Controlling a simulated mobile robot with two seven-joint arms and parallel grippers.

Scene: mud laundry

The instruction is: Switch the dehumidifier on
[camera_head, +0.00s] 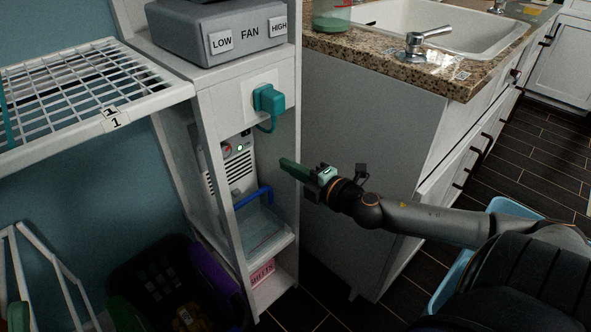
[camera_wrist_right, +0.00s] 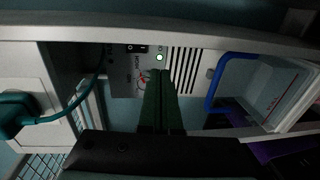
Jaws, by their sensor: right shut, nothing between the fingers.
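The dehumidifier (camera_head: 239,172) is a pale, vented unit inside a narrow white shelf tower. My right gripper (camera_head: 285,165) is shut and empty, to the right of the dehumidifier in the head view. In the right wrist view its green fingertips (camera_wrist_right: 160,75) overlap the panel, partly hiding the dial; contact cannot be told. My left gripper is not seen.
A teal plug (camera_head: 268,98) sits in the tower's outlet, its cord hanging below. A clear tank with a blue handle (camera_head: 253,197) is below the dehumidifier's vents. A fan control box (camera_head: 217,32) stands on top. A white wire rack (camera_head: 80,90) is left; a counter cabinet (camera_head: 365,130) is right.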

